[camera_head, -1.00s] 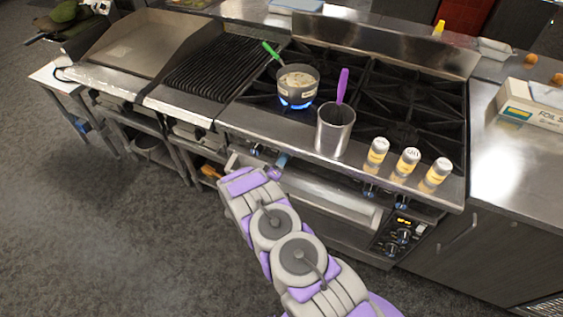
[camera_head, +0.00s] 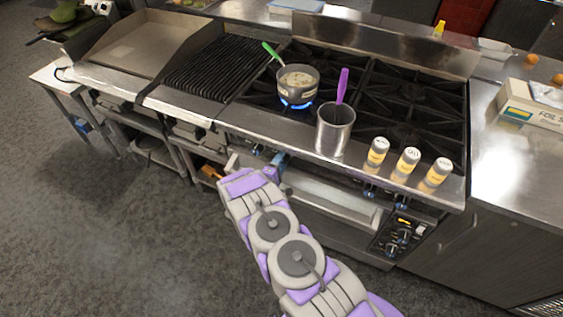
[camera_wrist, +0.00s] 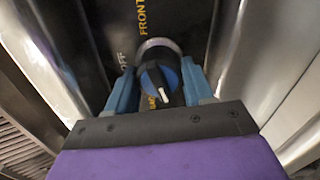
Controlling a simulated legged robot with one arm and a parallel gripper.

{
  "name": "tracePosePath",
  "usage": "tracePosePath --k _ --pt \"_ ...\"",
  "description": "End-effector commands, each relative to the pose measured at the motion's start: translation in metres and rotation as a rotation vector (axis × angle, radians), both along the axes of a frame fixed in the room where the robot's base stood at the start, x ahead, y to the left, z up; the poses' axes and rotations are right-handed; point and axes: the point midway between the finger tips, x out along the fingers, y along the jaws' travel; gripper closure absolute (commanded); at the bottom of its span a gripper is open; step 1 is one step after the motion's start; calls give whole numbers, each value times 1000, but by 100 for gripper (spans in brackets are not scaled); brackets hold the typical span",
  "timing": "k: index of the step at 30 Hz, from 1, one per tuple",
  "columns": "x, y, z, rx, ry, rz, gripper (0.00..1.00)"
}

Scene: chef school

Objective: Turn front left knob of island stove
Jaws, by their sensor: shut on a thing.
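The island stove (camera_head: 350,172) has black grates on top. A flame burns under a pot (camera_head: 297,86) at the left burners.
A steel container (camera_head: 334,138) with a purple-handled utensil (camera_head: 342,85) stands on the stove's front ledge. Several shakers (camera_head: 407,163) stand to its right. A ribbed grill (camera_head: 205,66) is to the left. The floor (camera_head: 110,240) at left is clear.

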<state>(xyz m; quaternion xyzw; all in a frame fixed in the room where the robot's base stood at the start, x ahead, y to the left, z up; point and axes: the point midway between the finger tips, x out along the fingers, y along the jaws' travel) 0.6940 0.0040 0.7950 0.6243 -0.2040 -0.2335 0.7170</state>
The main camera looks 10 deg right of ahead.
Motion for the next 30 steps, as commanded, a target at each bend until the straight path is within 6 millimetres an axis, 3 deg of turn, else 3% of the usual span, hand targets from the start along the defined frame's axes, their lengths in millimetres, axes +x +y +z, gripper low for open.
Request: tracePosePath --k 30 --pt "1 6 -3 -173 131 15 79"
